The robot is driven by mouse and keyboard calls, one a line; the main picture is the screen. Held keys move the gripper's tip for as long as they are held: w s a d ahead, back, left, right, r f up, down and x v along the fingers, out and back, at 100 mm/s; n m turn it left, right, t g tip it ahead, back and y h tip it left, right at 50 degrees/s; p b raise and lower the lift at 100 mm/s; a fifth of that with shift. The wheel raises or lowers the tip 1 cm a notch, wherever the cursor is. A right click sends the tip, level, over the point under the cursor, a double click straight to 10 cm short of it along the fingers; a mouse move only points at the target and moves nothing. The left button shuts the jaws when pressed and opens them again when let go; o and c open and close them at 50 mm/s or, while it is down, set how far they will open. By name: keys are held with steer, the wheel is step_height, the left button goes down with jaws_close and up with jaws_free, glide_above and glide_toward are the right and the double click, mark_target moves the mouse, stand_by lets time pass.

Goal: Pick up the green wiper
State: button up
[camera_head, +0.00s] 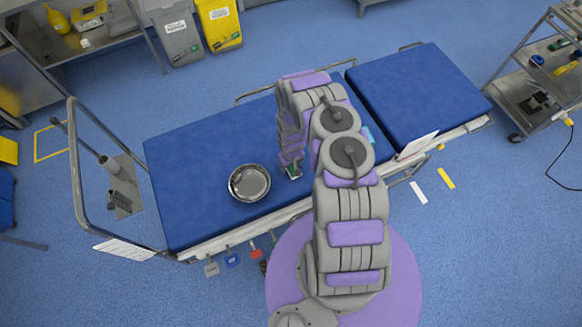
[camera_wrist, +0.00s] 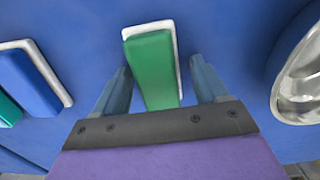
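In the wrist view the green wiper (camera_wrist: 151,68) is a green block with a white edge on the blue table top. My gripper (camera_wrist: 160,80) is open, with one finger on each side of the wiper's near part. I cannot tell whether the fingers touch it or how high they are above the table. In the head view my gripper (camera_head: 291,171) is low over the table, right of the steel bowl. The wiper is mostly hidden there by my arm.
A steel bowl (camera_head: 249,183) stands close to my gripper; it also shows at the right of the wrist view (camera_wrist: 302,85). A blue wiper (camera_wrist: 30,82) lies at the left, with a teal one (camera_wrist: 8,110) beside it. The blue operating table (camera_head: 190,165) is clear at left.

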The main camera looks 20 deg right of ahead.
steer(key=shift+d, duration=0.25)
steer(key=c, duration=0.9)
steer(key=shift+a, duration=0.1)
steer(key=shift+r, duration=0.15)
steer(key=shift+r, duration=0.25)
step_height(320, 180, up, 3)
steer(key=shift+p, duration=1.25)
steer(key=s+d+p, duration=0.1)
steer(key=s, duration=0.4)
steer(key=s+d+p, duration=0.1)
steer(key=s, duration=0.4)
steer(key=s+d+r+p, duration=0.1)
steer(key=s+d, duration=0.1)
steer(key=s, duration=0.3)
steer(key=shift+s+r, duration=0.1)
steer(key=shift+s, duration=0.2)
